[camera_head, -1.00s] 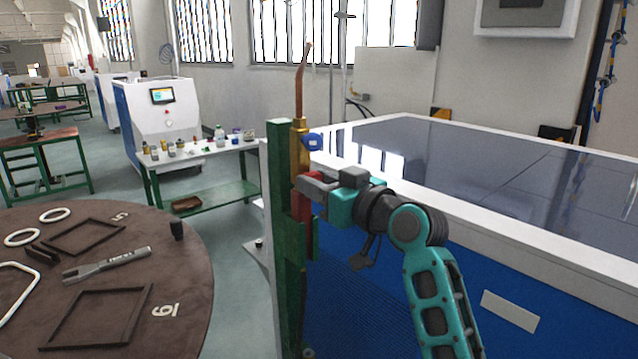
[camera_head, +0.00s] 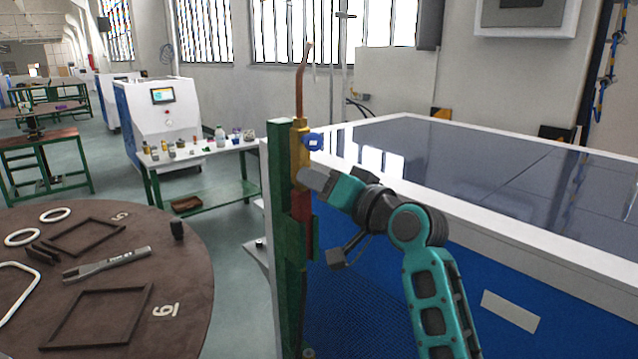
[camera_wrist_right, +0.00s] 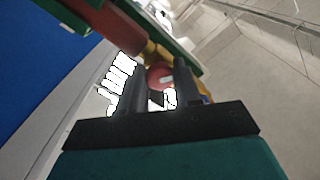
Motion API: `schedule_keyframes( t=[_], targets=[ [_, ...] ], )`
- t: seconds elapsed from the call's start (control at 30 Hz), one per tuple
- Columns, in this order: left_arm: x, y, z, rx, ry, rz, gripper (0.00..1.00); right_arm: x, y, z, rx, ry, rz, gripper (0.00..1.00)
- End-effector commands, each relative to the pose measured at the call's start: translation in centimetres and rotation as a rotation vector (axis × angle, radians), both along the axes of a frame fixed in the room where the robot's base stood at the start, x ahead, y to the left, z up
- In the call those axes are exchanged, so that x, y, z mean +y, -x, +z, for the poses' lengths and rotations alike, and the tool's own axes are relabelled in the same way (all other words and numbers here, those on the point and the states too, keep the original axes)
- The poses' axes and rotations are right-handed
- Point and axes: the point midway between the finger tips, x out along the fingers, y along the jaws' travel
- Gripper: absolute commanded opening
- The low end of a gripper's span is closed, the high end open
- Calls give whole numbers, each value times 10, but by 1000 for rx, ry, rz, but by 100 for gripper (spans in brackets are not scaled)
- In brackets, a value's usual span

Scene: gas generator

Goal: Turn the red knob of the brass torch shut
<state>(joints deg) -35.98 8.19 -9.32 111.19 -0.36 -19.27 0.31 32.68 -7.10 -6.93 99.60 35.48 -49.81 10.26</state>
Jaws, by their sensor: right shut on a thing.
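The brass torch (camera_head: 299,145) stands upright against a green post (camera_head: 279,190), with a copper tube (camera_head: 300,80) rising from its top and a red handle (camera_head: 308,232) below. A blue knob (camera_head: 313,142) sticks out on its right side. My right gripper (camera_head: 307,179) is at the torch body just below the blue knob, and hides the red knob in the head view. In the right wrist view, the red knob (camera_wrist_right: 158,78) sits between the two fingers of my right gripper (camera_wrist_right: 160,85), which is shut on it. My left gripper is not in view.
A white-rimmed bench with a dark glossy top (camera_head: 480,170) stands close on the right. A round brown table (camera_head: 185,290) with frames and rings is at the lower left. A green-legged side table (camera_head: 215,165) stands behind.

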Motion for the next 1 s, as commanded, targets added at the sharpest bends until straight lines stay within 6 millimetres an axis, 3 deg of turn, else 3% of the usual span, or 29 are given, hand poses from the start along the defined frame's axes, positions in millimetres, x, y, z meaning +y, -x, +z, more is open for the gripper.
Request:
schedule_keyframes(
  t=[1.0],
  targets=[
    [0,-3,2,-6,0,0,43,1,1,1,529,-726,1,2]
  ],
)
